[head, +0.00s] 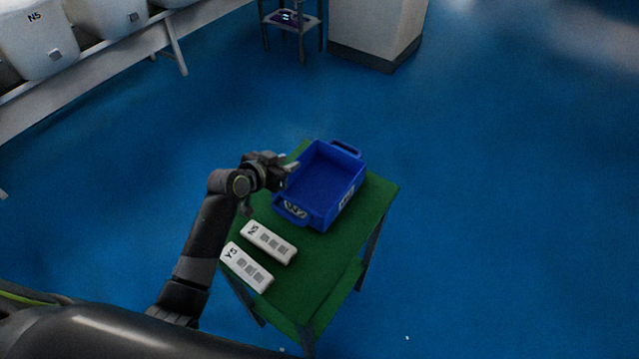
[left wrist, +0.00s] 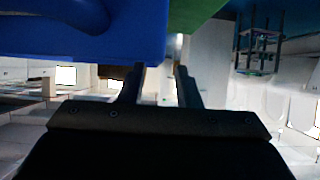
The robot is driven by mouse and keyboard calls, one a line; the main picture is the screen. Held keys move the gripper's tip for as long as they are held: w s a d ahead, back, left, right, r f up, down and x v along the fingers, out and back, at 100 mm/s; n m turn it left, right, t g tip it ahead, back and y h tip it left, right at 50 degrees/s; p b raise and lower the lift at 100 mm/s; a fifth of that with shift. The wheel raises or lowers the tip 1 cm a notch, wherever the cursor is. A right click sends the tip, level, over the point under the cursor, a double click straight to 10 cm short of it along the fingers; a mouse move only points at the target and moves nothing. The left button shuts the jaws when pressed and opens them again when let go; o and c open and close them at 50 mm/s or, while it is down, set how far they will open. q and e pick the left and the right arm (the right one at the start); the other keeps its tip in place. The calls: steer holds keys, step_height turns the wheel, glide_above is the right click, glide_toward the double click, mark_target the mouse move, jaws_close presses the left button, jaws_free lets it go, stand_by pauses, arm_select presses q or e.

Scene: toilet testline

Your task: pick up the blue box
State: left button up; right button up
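The blue box (head: 325,184) is an open tray with a handle at each end and white labels on its sides. It stands on a green-topped table (head: 374,208) in the head view. My left gripper (head: 291,168) is at the box's left long side, near its rim. In the left wrist view the two fingers of the left gripper (left wrist: 160,84) stand apart with a gap between them. The blue box (left wrist: 100,45) fills the upper left there, close to the fingertips; I cannot tell whether they touch. My right gripper is in neither view.
Two white remotes (head: 269,242) and (head: 247,267) lie on the table in front of the box. White toilets (head: 40,45) stand on a bench at upper left. A small dark stand (head: 292,22) and a pale cabinet (head: 376,30) are at the back. The blue floor to the right is clear.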

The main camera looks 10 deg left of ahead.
arm_select(q)
steer(key=shift+x, duration=1.9)
steer(key=shift+s+d, duration=0.15)
steer(key=shift+d, duration=0.05)
steer(key=shift+c, duration=0.3)
jaws_close()
